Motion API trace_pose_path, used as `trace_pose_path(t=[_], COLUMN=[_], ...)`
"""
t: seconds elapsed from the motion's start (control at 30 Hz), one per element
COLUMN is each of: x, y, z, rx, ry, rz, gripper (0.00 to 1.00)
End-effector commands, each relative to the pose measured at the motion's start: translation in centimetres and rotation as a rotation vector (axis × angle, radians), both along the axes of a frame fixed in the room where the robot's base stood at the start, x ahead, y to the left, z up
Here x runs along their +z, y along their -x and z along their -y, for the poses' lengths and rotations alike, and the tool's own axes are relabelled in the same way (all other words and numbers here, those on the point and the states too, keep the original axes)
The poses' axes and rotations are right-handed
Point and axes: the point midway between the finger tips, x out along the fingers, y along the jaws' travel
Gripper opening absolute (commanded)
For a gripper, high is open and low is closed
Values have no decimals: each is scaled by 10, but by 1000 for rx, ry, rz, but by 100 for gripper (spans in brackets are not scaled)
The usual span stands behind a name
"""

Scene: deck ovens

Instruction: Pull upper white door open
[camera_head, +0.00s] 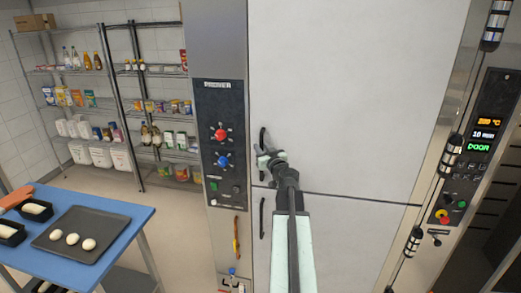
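The upper white door (350,90) fills the middle of the view and appears closed. Its black handle (262,138) is a vertical bar near the door's lower left edge. My gripper (264,158) is at the lower part of this handle, with its fingers pointing left. It partly hides the handle, and I cannot tell whether the fingers are closed around it or only beside it. The lower white door (350,235) is below a dark seam, with its own black handle (262,218).
A control panel (222,140) with red and blue knobs is left of the doors. A blue table (130,225) with a dark tray (48,243) of dough pieces stands at lower left. Shelves (150,75) line the back wall. A steel oven front (470,150) is at right.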

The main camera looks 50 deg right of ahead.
Motion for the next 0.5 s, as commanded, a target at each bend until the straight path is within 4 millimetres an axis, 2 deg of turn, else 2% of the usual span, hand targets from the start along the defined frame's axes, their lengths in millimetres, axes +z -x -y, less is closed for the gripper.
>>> trace_pose_path(t=[0.2, 0.3, 0.5], x=[0, 0, 0], y=[-1, 0, 0], z=[0, 0, 1], rx=[0, -1, -2], ry=[0, 0, 0], rz=[0, 0, 0], gripper=[25, 0, 0])
